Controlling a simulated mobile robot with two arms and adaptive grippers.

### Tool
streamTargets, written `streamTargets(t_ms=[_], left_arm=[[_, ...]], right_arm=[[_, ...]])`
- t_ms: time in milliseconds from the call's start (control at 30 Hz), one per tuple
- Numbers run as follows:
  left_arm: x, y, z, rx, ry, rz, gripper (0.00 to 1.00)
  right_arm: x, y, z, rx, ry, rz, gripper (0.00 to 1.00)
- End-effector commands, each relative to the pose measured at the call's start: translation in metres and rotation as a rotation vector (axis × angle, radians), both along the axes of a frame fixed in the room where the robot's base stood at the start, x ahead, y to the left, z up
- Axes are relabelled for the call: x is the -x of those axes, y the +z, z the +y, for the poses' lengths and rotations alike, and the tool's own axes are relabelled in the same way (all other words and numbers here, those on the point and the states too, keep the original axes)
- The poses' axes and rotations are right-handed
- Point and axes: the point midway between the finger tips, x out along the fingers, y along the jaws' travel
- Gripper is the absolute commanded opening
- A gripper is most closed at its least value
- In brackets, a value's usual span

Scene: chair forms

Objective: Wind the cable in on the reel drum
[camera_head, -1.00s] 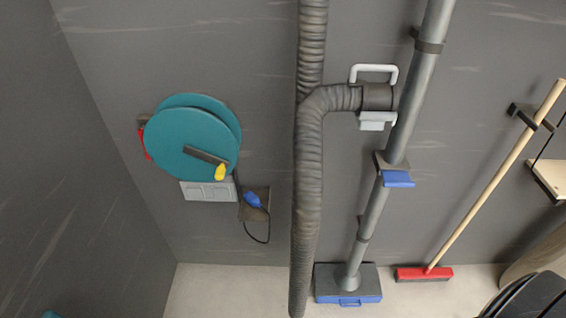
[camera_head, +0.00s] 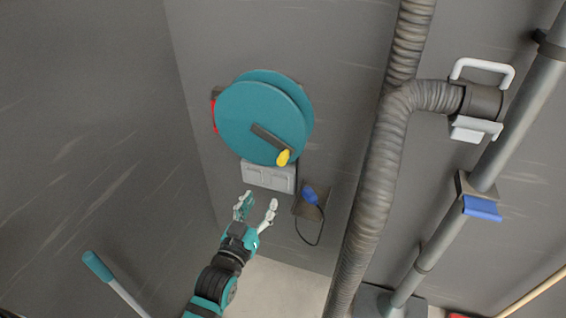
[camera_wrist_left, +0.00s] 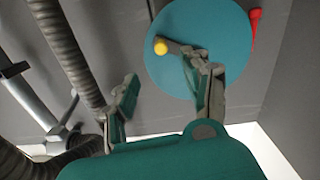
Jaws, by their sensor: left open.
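The teal reel drum (camera_head: 252,112) is mounted on the grey wall, with a dark crank arm (camera_head: 268,136) on its face. The crank ends in a yellow knob (camera_head: 284,157) at the drum's lower right. The black cable (camera_head: 307,238) hangs in a short loop below a blue plug (camera_head: 310,195). My left gripper (camera_head: 257,205) is open and empty below the drum, apart from the knob. In the left wrist view the drum (camera_wrist_left: 190,65) and yellow knob (camera_wrist_left: 160,46) lie beyond the open fingers (camera_wrist_left: 165,90). My right gripper is not in view.
A white socket box (camera_head: 268,177) sits under the drum. A thick ribbed hose (camera_head: 378,165) runs down to the right of the reel. A metal pipe with a blue gate (camera_head: 482,208) stands farther right. A teal-ended pole (camera_head: 98,266) shows at the lower left.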

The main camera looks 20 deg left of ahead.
Motion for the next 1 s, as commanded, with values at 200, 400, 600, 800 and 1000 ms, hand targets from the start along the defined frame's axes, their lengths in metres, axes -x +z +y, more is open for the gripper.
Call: streamTargets(t_ms=[200,400,600,800,1000], left_arm=[[-0.021,0.011,0.000,0.003,0.002,-0.021,0.49],[-0.063,0.012,-0.001,0.003,0.002,-0.021,0.49],[-0.107,0.011,-0.003,0.002,0.002,-0.020,0.49],[-0.146,0.011,-0.004,0.002,0.002,-0.019,0.49],[-0.168,0.009,-0.005,0.002,0.002,-0.019,0.49]], right_arm=[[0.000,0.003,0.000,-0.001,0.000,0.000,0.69],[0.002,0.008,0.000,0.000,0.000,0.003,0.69],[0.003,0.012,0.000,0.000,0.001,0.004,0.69],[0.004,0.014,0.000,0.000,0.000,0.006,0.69],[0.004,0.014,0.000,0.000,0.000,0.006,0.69]])
